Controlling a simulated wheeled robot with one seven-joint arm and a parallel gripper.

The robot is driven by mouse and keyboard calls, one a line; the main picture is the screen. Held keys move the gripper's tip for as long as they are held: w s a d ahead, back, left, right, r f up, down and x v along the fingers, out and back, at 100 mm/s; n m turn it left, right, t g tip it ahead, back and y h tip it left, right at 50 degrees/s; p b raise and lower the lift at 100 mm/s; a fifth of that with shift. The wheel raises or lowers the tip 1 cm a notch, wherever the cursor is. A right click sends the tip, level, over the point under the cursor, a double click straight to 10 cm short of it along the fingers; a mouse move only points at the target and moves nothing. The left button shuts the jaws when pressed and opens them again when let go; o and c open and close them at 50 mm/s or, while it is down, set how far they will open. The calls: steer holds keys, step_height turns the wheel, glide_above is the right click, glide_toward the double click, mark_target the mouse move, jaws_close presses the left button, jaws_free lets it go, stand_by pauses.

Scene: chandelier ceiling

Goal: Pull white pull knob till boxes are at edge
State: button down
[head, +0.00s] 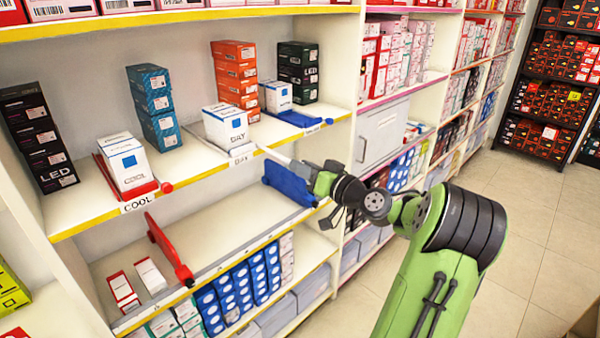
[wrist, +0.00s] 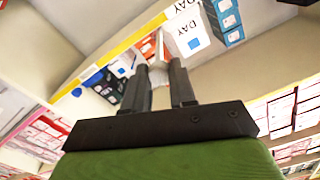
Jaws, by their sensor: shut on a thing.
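The white pull knob (wrist: 158,48) is a slim white bar held between the two dark fingers of my gripper (wrist: 158,68). In the head view the white bar (head: 279,157) reaches from the shelf front to my gripper (head: 310,173). The gripper is shut on it. The white and blue DAY box (head: 225,128) stands on the white slider, close behind the yellow shelf edge and the DAY label (head: 241,161). The DAY box also shows in the wrist view (wrist: 190,38). My fingers partly hide the knob's end.
A COOL box (head: 127,160) on a red slider stands left; a white box (head: 277,97) with a blue slider (head: 297,118) stands right. The shelf below holds red (head: 168,250) and blue (head: 287,183) sliders near my gripper. Open floor (head: 540,190) lies right.

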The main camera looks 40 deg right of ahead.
steer(key=shift+s, duration=0.5)
steer(key=c, duration=0.9)
jaws_free()
steer(key=s, duration=1.5)
steer(key=shift+s+d, duration=0.25)
steer(key=shift+s, duration=0.05)
